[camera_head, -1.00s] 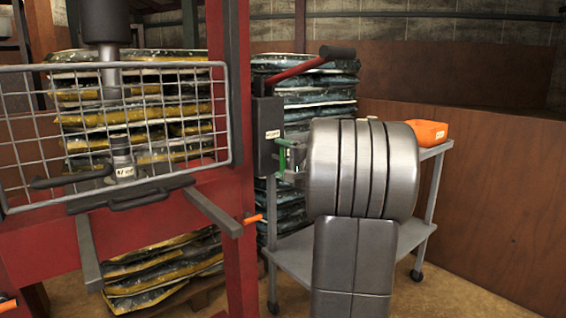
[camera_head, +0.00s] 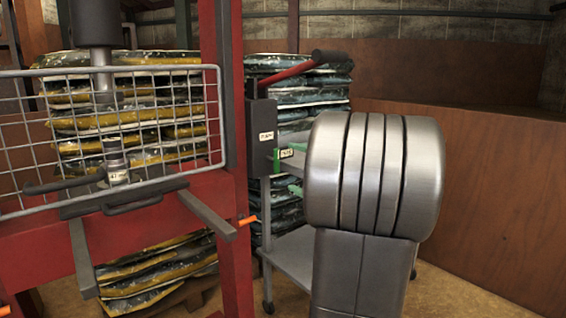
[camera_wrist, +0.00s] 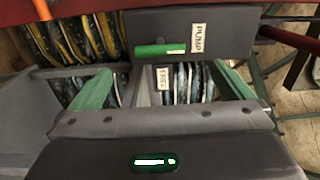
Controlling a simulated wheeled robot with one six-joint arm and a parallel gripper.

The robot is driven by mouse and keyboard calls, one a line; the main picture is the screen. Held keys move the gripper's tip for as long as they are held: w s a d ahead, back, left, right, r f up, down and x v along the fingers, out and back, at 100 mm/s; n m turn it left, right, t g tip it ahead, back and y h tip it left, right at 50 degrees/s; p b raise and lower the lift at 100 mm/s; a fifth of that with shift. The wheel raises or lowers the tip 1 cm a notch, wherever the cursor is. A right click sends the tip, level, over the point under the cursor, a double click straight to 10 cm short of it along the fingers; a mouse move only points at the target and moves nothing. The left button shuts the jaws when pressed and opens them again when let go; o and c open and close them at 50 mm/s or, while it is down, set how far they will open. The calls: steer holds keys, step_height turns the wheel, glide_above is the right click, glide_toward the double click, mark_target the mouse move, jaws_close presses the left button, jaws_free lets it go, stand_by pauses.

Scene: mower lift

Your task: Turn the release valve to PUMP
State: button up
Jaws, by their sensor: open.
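The release valve's green lever (camera_wrist: 160,49) is on the dark pump block (camera_wrist: 225,22) in the wrist view. It lies crosswise there, its right end beside the white PUMP label (camera_wrist: 198,38). A second white label (camera_wrist: 163,77) sits below the lever, too blurred to read surely. In the head view the pump block (camera_head: 262,120) is on the red press's right post, the lever (camera_head: 276,160) low on its edge. My gripper (camera_wrist: 160,72) is open, one green finger either side, with the lever a little beyond the fingertips. No contact shows. My arm hides much of the gripper in the head view.
A red pump handle (camera_head: 290,74) rises above the block. The red press frame (camera_head: 237,265) and mesh guard (camera_head: 218,115) stand left. A grey cart (camera_head: 300,255) is behind my arm. Stacked bags (camera_head: 310,95) stand behind. Open floor (camera_head: 450,290) shows lower right.

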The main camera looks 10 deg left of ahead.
mark_target(278, 162)
steer(key=v, duration=0.5)
steer(key=b+x, duration=0.1)
steer(key=x, duration=1.2)
steer(key=shift+w+a, duration=0.25)
steer(key=shift+a, duration=0.05)
steer(key=shift+d, duration=0.1)
